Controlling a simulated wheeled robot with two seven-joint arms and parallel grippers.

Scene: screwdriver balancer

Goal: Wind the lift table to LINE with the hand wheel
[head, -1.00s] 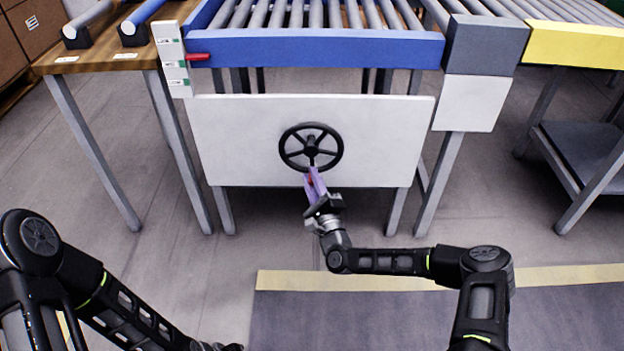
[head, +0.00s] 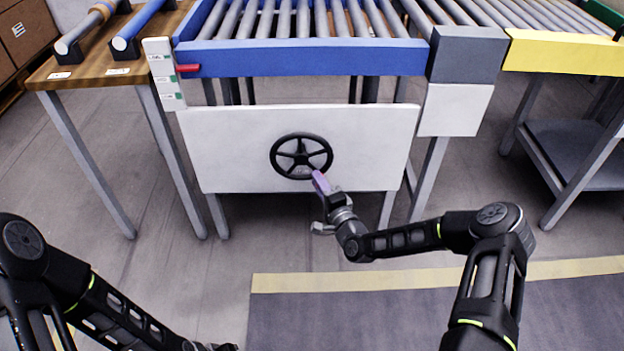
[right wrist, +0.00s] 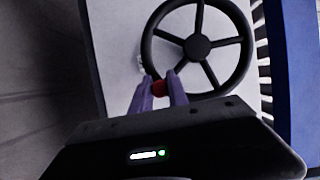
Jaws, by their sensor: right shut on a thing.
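The black hand wheel (head: 301,157) with several spokes is on a white panel below the roller lift table (head: 300,56), which has a blue frame. My right gripper (head: 318,174) is at the wheel's lower right rim. A red pointer (head: 188,68) sticks out from the table frame beside a white label post (head: 166,88). It stands between the top and middle labels. My left gripper (head: 212,347) is barely visible at the bottom edge.
A wooden bench (head: 100,72) with rollers in cradles stands at left. A grey block (head: 467,53) and a yellow-edged conveyor (head: 560,54) adjoin at right. A dark mat (head: 400,315) with a yellow edge lies on the floor in front.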

